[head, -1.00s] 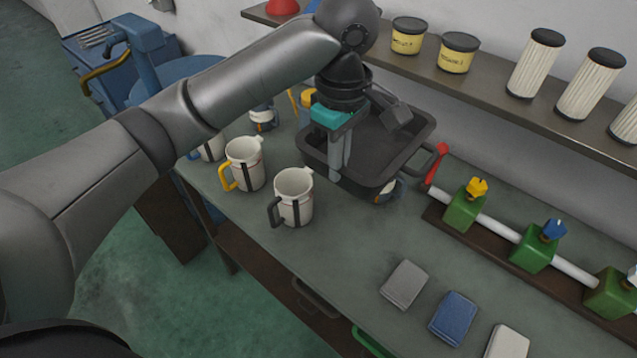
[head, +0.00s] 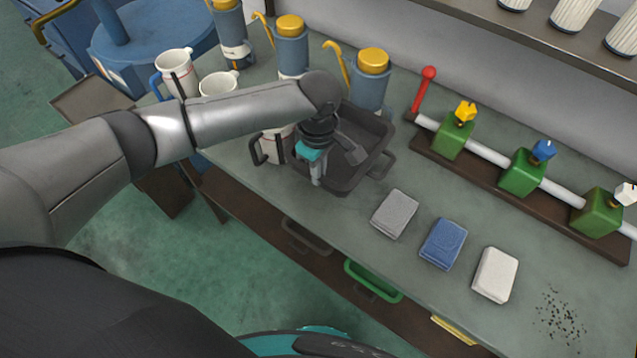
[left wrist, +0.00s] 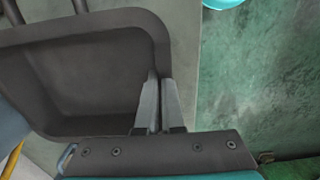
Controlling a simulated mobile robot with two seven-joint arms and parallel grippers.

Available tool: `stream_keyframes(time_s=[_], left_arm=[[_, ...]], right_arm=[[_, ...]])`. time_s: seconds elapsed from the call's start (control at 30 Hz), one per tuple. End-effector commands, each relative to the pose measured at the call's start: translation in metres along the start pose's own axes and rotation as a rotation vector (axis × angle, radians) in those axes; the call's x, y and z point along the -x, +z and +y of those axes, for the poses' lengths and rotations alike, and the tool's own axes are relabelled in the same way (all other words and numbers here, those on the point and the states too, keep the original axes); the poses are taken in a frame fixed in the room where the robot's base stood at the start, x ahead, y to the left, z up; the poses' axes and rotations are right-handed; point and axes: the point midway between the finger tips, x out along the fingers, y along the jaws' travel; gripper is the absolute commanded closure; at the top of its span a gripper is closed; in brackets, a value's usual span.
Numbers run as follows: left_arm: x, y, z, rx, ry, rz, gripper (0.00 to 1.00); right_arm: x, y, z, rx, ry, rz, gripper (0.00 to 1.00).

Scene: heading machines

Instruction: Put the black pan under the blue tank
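The black pan (head: 347,177) is near the bench's front edge in the head view, partly hidden by my left arm. My left gripper (head: 317,180) is shut on its rim. The left wrist view shows the fingers (left wrist: 157,105) pinching the wall of the pan (left wrist: 75,85), which looks empty. I cannot tell how far it is above the bench. A large round blue tank (head: 150,35) stands off the bench at the upper left, cut by the frame's top. Blue canisters with yellow lids, including one at the right (head: 370,92), stand at the bench's back. My right gripper is not in view.
White mugs (head: 178,75) stand on the bench's left part; one (head: 272,150) is close beside the pan. Grey (head: 395,213), blue (head: 443,242) and white (head: 495,274) blocks lie to the right. Green valves (head: 522,172) line the back. Green floor lies in front.

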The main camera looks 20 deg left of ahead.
Motion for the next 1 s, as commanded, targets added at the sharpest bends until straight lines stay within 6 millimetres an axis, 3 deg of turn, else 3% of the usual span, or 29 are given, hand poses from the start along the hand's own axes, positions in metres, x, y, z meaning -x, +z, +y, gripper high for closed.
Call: stream_keyframes(time_s=[0.3,0.73,0.8,1.0], left_arm=[[-0.040,0.000,0.000,-0.001,0.001,0.000,1.00],[-0.046,0.000,0.000,0.000,0.001,-0.001,1.00],[-0.046,0.000,0.000,-0.001,0.000,0.000,0.88],[-0.046,0.000,0.000,0.000,0.000,0.000,0.66]], right_arm=[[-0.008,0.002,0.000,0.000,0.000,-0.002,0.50],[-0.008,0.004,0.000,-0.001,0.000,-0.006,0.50],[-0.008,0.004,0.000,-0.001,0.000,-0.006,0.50],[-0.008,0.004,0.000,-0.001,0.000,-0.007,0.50]])
